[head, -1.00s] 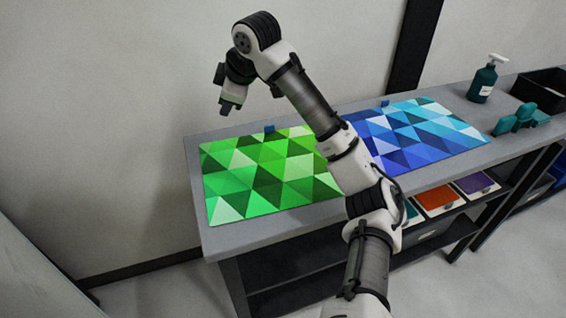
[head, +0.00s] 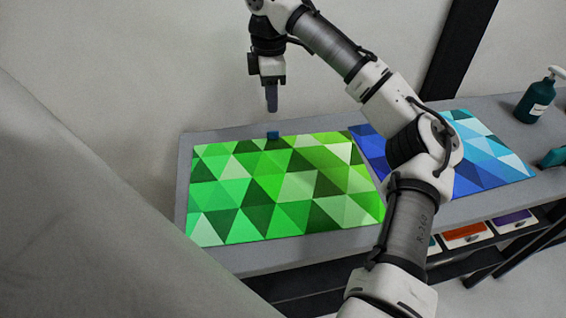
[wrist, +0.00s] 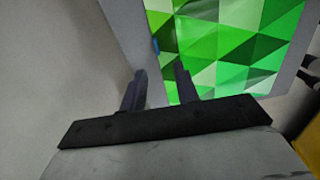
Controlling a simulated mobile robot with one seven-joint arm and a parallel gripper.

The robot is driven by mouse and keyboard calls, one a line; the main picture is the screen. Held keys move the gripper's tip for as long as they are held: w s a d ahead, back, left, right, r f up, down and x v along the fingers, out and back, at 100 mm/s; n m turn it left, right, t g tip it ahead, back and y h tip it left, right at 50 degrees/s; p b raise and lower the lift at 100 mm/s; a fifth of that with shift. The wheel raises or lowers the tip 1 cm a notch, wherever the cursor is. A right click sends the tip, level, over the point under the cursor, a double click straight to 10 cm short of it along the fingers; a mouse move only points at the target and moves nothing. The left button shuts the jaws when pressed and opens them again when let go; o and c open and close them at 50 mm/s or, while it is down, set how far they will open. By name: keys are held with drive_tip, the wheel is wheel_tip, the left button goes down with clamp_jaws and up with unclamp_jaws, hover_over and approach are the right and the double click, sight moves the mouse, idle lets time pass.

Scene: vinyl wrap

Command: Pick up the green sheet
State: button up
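The green sheet (head: 285,190), patterned in green triangles, lies flat on the grey table. A small blue tab (head: 273,134) sits at the middle of its back edge. The green sheet (wrist: 235,45) and the blue tab (wrist: 155,45) also show in the wrist view. My gripper (head: 271,108) points down above the blue tab, apart from the sheet. In the wrist view my gripper (wrist: 161,71) has its two fingers apart with nothing between them.
A blue triangle-patterned sheet (head: 490,165) lies to the right, partly hidden by my arm. A dark green pump bottle (head: 534,102) stands at the table's back right. A wall (head: 210,60) rises behind the table (head: 182,170).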

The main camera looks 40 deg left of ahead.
hover_over(273, 132)
drive_tip(key=f, duration=0.4)
drive_tip(key=shift+s+d+f, duration=0.1)
drive_tip(key=shift+s+f, duration=0.1)
drive_tip(key=shift+f, duration=0.05)
drive_tip(key=shift+w+f+p, duration=0.15)
drive_tip(key=shift+f+p, duration=0.4)
drive_tip(key=shift+f, duration=0.8)
drive_tip(key=shift+w+f+p, duration=0.1)
drive_tip(key=shift+f+p, duration=0.4)
drive_tip(key=shift+f, duration=0.85)
clamp_jaws()
